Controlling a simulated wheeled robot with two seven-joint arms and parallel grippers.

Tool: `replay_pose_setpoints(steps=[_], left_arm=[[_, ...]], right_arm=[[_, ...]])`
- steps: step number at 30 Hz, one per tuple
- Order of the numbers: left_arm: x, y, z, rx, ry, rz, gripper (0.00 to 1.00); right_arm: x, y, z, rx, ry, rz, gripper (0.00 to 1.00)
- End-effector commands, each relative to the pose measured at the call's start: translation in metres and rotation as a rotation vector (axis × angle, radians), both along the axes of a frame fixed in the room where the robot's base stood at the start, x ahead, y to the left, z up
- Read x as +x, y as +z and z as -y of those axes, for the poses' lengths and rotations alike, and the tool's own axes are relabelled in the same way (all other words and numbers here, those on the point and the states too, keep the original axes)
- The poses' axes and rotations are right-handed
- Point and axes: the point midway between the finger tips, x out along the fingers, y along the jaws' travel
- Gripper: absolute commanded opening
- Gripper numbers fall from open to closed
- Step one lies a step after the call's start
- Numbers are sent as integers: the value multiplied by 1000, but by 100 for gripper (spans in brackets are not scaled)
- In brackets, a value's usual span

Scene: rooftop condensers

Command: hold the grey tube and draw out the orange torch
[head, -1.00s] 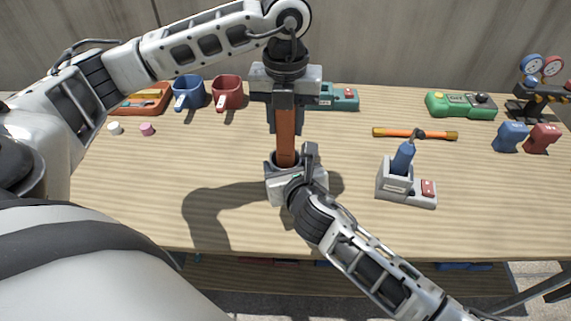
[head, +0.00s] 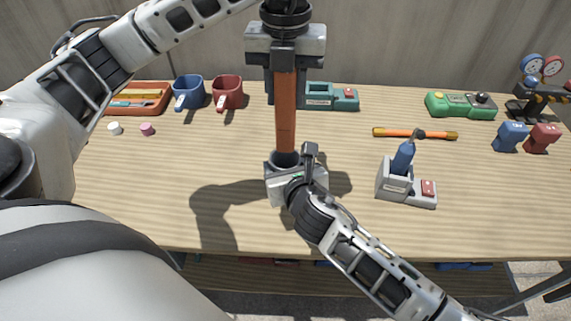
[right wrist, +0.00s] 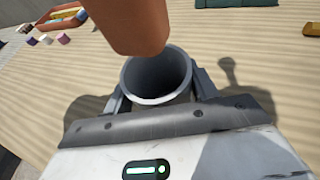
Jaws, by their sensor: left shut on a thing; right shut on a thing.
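The orange torch (head: 286,115) hangs upright below my left gripper (head: 285,75), which is shut on its upper part. The grey tube (head: 276,157) stands upright on the table side of the torch, with my right gripper (head: 290,176) shut around it. In the right wrist view the torch's lower end (right wrist: 138,42) shows whole, just above the tube's open mouth (right wrist: 157,97). The inside of the tube shows dark there, with no torch in it. The tube's lower part is hidden by my right gripper.
A blue mug (head: 188,92), a red mug (head: 228,93) and an orange tray (head: 140,99) stand at the back left. The front left table is clear.

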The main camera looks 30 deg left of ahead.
Motion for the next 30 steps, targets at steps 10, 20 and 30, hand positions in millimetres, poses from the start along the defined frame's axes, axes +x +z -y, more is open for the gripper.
replay_pose_setpoints(steps=[10,20,30], left_arm=[[0,2,0,-1,0,0,3],[0,1,0,-1,0,0,3],[0,20,0,0,0,1,3]], right_arm=[[0,-1,0,-1,-1,-2,77],[0,0,0,-1,0,-1,100],[-7,9,10,-1,-1,-2,100]])
